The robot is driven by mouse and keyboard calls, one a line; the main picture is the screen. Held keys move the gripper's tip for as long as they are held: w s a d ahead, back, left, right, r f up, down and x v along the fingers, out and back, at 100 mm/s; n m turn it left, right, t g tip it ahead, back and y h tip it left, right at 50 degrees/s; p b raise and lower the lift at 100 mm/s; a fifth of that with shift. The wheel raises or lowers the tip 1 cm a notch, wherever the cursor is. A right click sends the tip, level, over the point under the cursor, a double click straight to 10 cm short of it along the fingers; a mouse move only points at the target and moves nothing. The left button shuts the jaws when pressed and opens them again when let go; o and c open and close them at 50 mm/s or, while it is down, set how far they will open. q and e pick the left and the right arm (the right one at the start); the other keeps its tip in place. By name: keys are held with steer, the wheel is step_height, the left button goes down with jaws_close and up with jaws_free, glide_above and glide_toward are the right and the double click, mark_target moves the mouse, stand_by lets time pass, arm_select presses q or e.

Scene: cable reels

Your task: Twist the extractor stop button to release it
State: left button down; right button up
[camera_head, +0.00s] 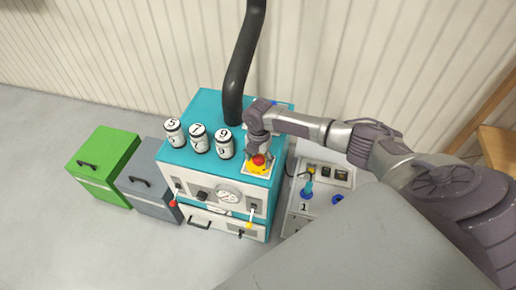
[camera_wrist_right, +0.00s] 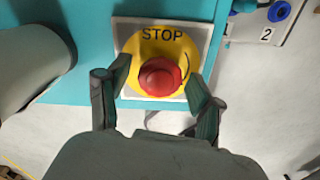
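The stop button (camera_head: 259,160) is a red mushroom cap on a yellow disc, set on a pale square plate on top of the teal cabinet (camera_head: 207,103). In the right wrist view the red cap (camera_wrist_right: 160,77) sits between my fingertips, below the word STOP. My right gripper (camera_head: 260,152) is right above the button in the head view. My left gripper is not in view.
Several white numbered cylinders (camera_head: 198,138) stand left of the button on the cabinet. A black hose (camera_head: 240,70) rises behind them. A panel with blue sockets (camera_head: 306,194) is at the right. Green (camera_head: 104,158) and grey (camera_head: 150,178) drawer boxes stand left.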

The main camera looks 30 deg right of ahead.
steer(key=shift+r, duration=0.1)
stand_by(0.3)
step_height(320, 180, up, 8)
steer(key=p, duration=0.7)
steer(key=shift+p, duration=0.4)
